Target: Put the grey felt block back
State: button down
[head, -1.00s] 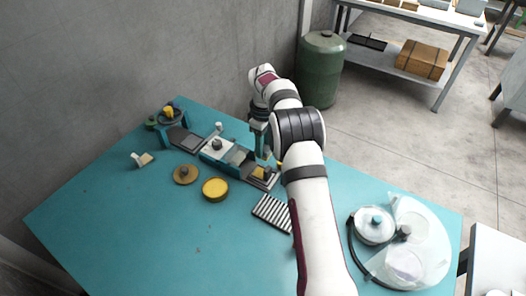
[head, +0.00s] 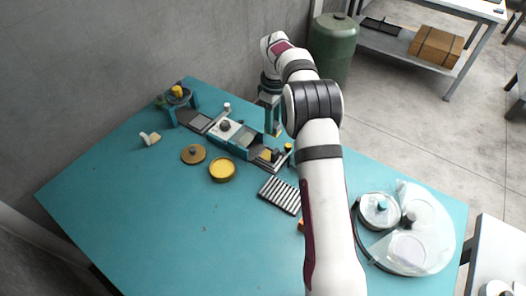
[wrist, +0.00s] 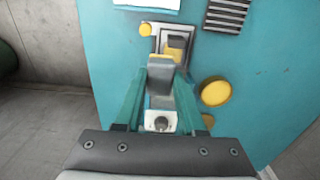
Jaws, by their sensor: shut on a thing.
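My gripper (wrist: 160,70) has its teal fingers shut on the grey felt block (wrist: 160,76). In the wrist view the block stands between the fingertips, in front of a framed tray (wrist: 184,32) with a yellow piece (wrist: 174,50) in it. Whether the block touches the tray is unclear. In the head view my gripper (head: 271,120) is over the right end of the row of fixtures, just behind the tray (head: 267,163). The held block cannot be made out there.
A yellow round tin (head: 222,169), a brown disc (head: 193,154) and a ribbed dark rack (head: 280,195) lie near the fixtures. A clear-covered round device (head: 410,235) is at the right. The front left of the table is bare.

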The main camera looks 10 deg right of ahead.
jog(key=s+r, duration=0.1)
jog(key=s, duration=1.2)
jog(key=w+a+f, duration=0.1)
jog(key=a+f, duration=0.1)
jog(key=a, duration=0.1)
jog(key=w+a+f, duration=0.1)
jog(key=a+f, duration=0.1)
jog(key=a, duration=0.1)
jog(key=w+a+f, duration=0.1)
jog(key=a+f, duration=0.1)
jog(key=a, duration=0.1)
jog(key=shift+w+a+f, duration=0.15)
jog(key=shift+a+f, duration=0.1)
jog(key=shift+f, duration=0.1)
notch_tip(320, 180, down, 4)
jog(key=shift+w+a+f, duration=0.1)
jog(key=shift+a, duration=0.05)
jog(key=shift+f, duration=0.1)
jog(key=c, duration=0.5)
grip_release()
